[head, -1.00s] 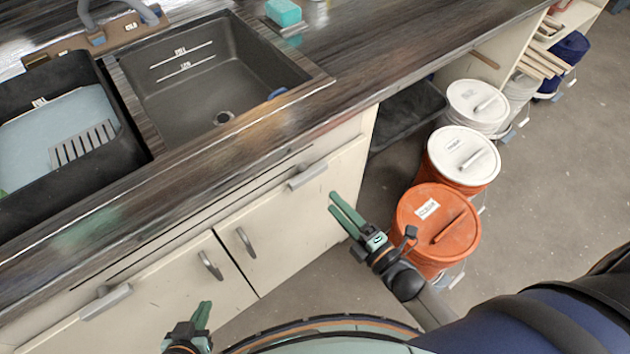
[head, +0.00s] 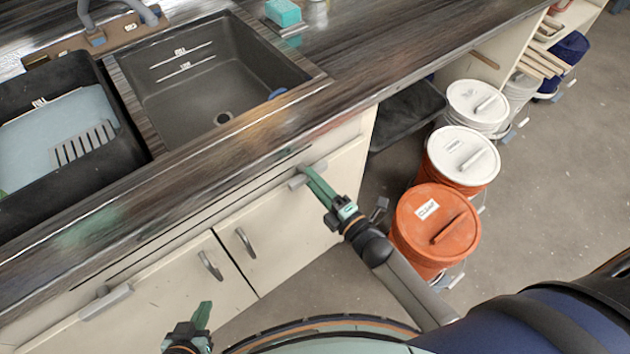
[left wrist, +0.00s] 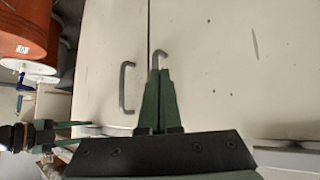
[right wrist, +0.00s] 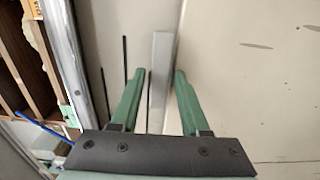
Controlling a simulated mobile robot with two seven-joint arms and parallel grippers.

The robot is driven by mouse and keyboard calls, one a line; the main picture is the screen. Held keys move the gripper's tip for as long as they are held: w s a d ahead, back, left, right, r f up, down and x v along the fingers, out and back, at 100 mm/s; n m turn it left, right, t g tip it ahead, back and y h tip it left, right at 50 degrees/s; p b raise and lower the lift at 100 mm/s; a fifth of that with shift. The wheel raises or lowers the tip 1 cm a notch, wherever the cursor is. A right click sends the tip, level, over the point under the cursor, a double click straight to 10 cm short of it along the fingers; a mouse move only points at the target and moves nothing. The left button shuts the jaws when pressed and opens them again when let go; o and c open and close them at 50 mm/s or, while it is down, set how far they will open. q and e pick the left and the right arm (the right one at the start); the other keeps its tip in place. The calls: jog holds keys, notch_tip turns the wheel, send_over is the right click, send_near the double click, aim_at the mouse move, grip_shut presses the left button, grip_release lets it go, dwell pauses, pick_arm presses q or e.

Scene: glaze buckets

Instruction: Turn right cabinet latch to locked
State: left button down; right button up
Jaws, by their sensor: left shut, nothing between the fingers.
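The right cabinet latch (head: 297,183) is a grey bar at the top of the right cabinet door (head: 290,225). It lies along the top edge of the door. My right gripper (head: 306,170) is at the latch's right part. In the right wrist view the latch (right wrist: 161,65) lies between the two parted fingers of my right gripper (right wrist: 158,78), with gaps visible. Contact cannot be told. My left gripper (head: 205,308) is low in front of the cabinet, shut and empty. In the left wrist view its fingers (left wrist: 158,75) are together, near the door handles.
A similar grey latch bar (head: 106,301) is on the left door. Door handles (head: 211,265) and (head: 245,242) stick out. The dark countertop (head: 220,150) overhangs the doors. An orange bucket (head: 425,245) and white-lidded buckets (head: 463,155) stand right of my right arm.

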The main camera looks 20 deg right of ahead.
grip_shut()
dwell(0.5)
jog(key=shift+m+p, duration=1.5)
jog(key=shift+m, duration=7.5)
jog(key=shift+f, duration=0.1)
jog(key=shift+o, duration=1.3)
grip_release()
